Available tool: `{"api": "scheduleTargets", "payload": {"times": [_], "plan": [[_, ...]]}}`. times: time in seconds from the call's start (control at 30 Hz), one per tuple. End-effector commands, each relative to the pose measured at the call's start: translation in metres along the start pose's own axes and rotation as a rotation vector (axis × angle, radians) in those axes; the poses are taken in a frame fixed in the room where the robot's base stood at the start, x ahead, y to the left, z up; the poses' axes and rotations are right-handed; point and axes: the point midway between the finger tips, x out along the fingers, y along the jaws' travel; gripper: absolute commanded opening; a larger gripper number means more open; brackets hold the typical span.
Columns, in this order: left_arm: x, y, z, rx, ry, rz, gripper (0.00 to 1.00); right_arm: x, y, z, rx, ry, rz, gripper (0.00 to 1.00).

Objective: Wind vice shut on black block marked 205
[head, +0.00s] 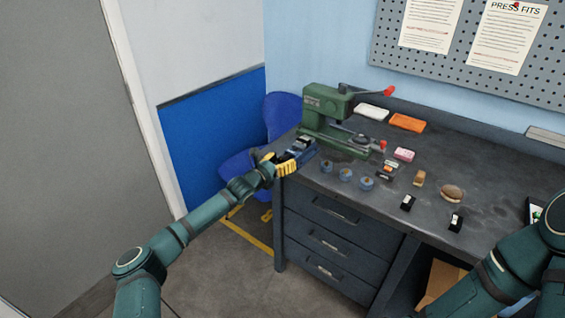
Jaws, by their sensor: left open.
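A small blue vice (301,151) stands at the left front corner of the dark bench. A dark block (304,140) appears to sit at its top, between or on the jaws; its marking is too small to read. My left gripper (279,163) is open at the vice's left front end, by a yellow part (288,168). I cannot tell whether it touches the vice, and the vice's handle is not clear to see. My right arm comes in at the lower right, but its gripper is out of view.
A green press (325,112) with a red-tipped lever stands behind the vice. Blue round pieces (346,175), two black-and-white blocks (407,202) (456,220), and a brown round piece (452,192) lie to the right. A blue chair (283,113) stands behind the bench's left end.

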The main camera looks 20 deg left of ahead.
Motion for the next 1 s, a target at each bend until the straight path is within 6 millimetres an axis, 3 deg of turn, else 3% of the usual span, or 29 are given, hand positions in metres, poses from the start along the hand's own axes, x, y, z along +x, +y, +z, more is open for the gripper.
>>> {"api": "scheduleTargets", "payload": {"times": [0.3,0.37,0.5,1.0], "plan": [[0.0022,-0.0002,0.0003,0.0,0.0,0.0,0.66,0.0002,0.0,0.0003,0.0,-0.001,0.0,0.47],[0.0021,-0.0002,0.0002,0.0,0.0,0.0,0.5,0.0002,0.0,0.0004,0.0,-0.001,0.0,0.47],[0.002,-0.0003,0.0001,0.0,0.0,0.0,0.01,0.0002,0.0001,0.0003,0.0,-0.001,0.0,0.47],[0.0022,-0.0002,0.0006,0.095,0.008,0.001,0.0,-0.0046,-0.0017,-0.0015,0.001,0.003,0.0,0.47]]}}
